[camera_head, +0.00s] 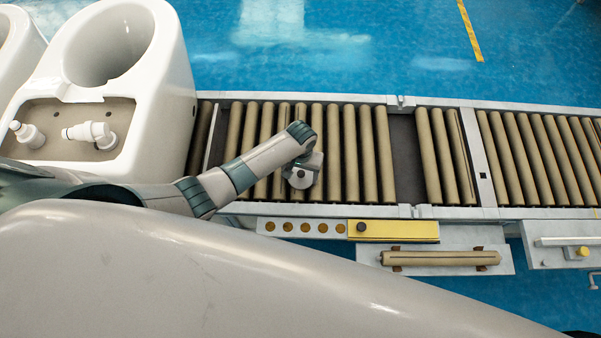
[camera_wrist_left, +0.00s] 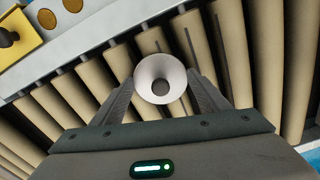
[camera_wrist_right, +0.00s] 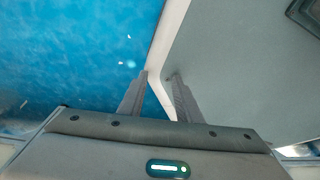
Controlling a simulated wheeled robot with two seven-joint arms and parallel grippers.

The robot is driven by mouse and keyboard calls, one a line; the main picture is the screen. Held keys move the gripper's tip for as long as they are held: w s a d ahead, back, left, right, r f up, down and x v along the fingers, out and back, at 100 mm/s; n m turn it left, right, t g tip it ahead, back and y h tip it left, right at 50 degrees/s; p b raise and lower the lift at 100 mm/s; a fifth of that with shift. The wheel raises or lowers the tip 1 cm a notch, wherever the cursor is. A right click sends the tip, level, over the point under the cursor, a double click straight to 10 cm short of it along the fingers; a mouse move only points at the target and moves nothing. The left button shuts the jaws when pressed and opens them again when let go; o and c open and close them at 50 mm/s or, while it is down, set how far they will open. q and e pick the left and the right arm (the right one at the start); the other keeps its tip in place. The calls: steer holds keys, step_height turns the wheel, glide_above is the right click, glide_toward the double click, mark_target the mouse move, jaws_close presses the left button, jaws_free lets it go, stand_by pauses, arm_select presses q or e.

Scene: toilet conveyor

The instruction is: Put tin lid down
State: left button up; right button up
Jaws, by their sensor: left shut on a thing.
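Several brown discs (camera_head: 304,227) sit in a row left of the yellow lid. A tan roller (camera_head: 440,258) lies on a bracket below it. A white toilet (camera_head: 175,85) with two white fittings stands at the left. The conveyor has a roller gap (camera_head: 404,160).

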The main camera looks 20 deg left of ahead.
mark_target(300, 175)
arm_select(q)
steer(key=shift+f, duration=0.15)
steer(key=o, duration=1)
arm_select(e)
steer(key=shift+w+a, duration=0.1)
steer(key=shift+w, duration=0.25)
steer(key=shift+s+r, duration=0.1)
arm_select(q)
steer(key=shift+r, duration=0.7)
step_height(300, 175, up, 11)
steer(key=shift+p, duration=0.3)
arm_select(e)
steer(key=shift+s+d, duration=0.25)
steer(key=shift+s, duration=0.3)
steer(key=shift+s+d, duration=0.2)
steer(key=shift+s, duration=0.35)
